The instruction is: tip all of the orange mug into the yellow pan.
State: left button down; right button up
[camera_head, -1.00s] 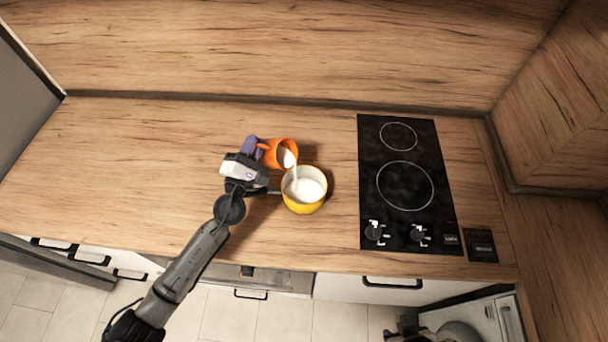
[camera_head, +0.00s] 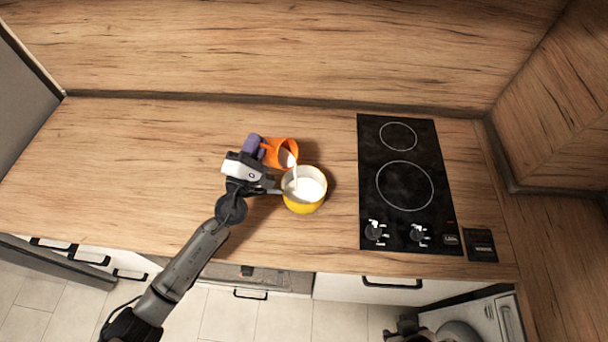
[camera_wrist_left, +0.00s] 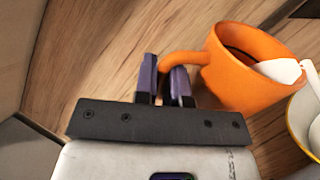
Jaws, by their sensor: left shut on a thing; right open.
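The orange mug (camera_head: 282,153) is tilted toward the yellow pan (camera_head: 304,206), and a stream of white liquid (camera_head: 293,175) runs from its lip into the pan. The pan stands on the counter with white liquid inside. My left gripper (camera_head: 262,148) is shut on the mug's handle and holds the mug above and beside the pan. In the left wrist view the gripper (camera_wrist_left: 163,85) has the handle between its purple fingers, the mug (camera_wrist_left: 245,75) shows white at its opening, and the pan (camera_wrist_left: 302,125) is partly cut off at right.
A black hob (camera_head: 405,185) with two rings and knobs lies to the right of the pan. The counter (camera_head: 130,160) is bare to the left. A wooden splashback (camera_head: 300,50) stands behind, and the counter's front edge is below the pan.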

aim_at(277, 160)
pick_arm(q)
jog(key=shift+s+d+r+m+h, duration=0.2)
jog(key=shift+d+r+m+h, duration=0.25)
jog(key=shift+m, duration=0.45)
jog(key=shift+s+d+r+m+h+p, duration=0.3)
jog(key=shift+d+m+h+p, duration=0.1)
jog(key=shift+m, duration=0.1)
jog(key=shift+s+d+r+m+p, duration=0.25)
jog(key=shift+s+d+m+p, duration=0.1)
jog(key=shift+d+m, duration=0.35)
jog(key=shift+s+d+r+m+h+p, duration=0.3)
jog(key=shift+d+m+h+p, duration=0.15)
jog(key=shift+m+h, duration=0.45)
dwell(0.3)
jog(key=shift+s+d+r+m+g, duration=0.15)
jog(key=shift+d+m+g, duration=0.15)
jog(key=shift+m, duration=0.3)
jog(key=shift+s+d+r+m+h+p, duration=0.1)
jog(key=shift+s+d+m+h+p, duration=0.1)
jog(key=shift+m+h+p, duration=0.25)
